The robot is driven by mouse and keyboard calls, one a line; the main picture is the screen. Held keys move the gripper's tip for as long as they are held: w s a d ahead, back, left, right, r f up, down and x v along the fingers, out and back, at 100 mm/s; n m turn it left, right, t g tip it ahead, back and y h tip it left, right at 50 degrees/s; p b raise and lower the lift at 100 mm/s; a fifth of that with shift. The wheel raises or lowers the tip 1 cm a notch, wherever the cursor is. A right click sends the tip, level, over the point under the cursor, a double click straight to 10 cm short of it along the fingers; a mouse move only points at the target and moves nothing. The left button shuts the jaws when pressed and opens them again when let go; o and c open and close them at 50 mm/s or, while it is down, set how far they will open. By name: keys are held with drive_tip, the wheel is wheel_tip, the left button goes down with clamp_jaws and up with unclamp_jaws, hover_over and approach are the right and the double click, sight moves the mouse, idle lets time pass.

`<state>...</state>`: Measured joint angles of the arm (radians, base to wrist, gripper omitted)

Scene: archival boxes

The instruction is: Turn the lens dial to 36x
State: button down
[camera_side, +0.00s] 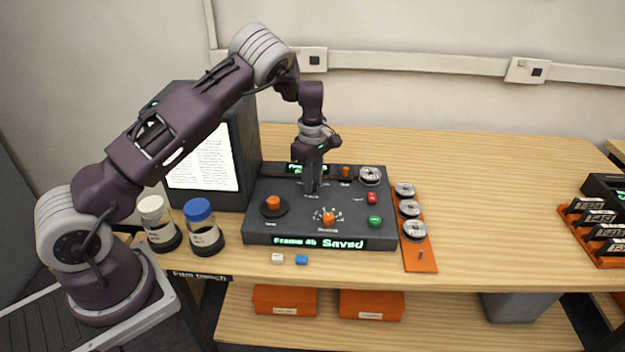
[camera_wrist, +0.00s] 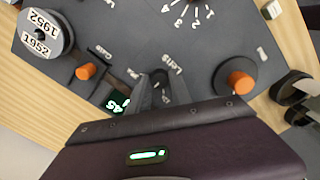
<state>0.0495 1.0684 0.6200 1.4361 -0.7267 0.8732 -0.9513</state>
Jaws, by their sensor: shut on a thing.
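The dark control console (camera_side: 260,224) stands on the wooden bench. My gripper (camera_side: 312,189) points straight down at its middle, with its fingers close together at the console top. In the wrist view my gripper (camera_wrist: 158,88) is shut beside the printed word "Lens" (camera_wrist: 174,64). The lens dial is mostly hidden between the fingers, and its setting cannot be read. The front display (camera_side: 319,243) reads "Frame 45 Saved". A rear display (camera_wrist: 117,103) shows partly in the wrist view, with "45" in green.
Around my gripper are a large orange knob (camera_side: 273,203), an orange knob with a printed scale (camera_side: 328,217), a small rear orange knob (camera_side: 346,171), a red button (camera_side: 372,197), a green button (camera_side: 375,222) and a film reel (camera_side: 370,174). A lit screen (camera_side: 203,160) stands at left.

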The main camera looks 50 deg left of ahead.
drive_tip(key=m, duration=1)
drive_tip(key=shift+m, duration=0.3)
idle(0.4)
drive_tip(key=c, duration=1.2)
unclamp_jaws()
drive_tip(key=shift+o, duration=0.2)
wheel_tip(320, 180, up, 7)
drive_tip(key=shift+r, duration=0.1)
